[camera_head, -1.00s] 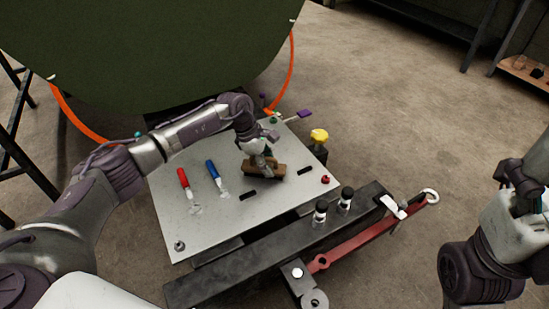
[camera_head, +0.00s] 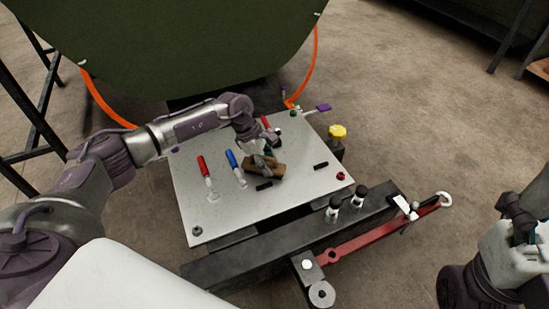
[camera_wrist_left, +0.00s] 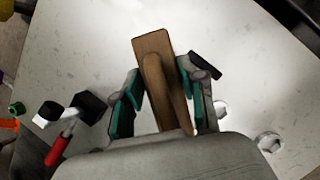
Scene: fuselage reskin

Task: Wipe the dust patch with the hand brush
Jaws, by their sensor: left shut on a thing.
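The hand brush (camera_head: 272,168), a brown wooden block with a raised grip, is over the grey metal plate (camera_head: 230,218) in the head view. My left gripper (camera_head: 260,158) is shut on it. In the left wrist view the brush (camera_wrist_left: 153,48) sits between the two teal-padded fingers of my left gripper (camera_wrist_left: 163,98). Its bristles are hidden, and I cannot tell if they touch the plate. I cannot make out a clear dust patch; only faint pale specks show on the plate.
A red-handled tool (camera_head: 203,164), a blue-handled tool (camera_head: 231,158) and a small black block (camera_head: 264,186) lie near the brush. Another black block (camera_head: 321,165) lies to the right. A dark beam (camera_head: 235,268) with two black-capped posts runs along the front. A dark green panel (camera_head: 180,45) rises behind.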

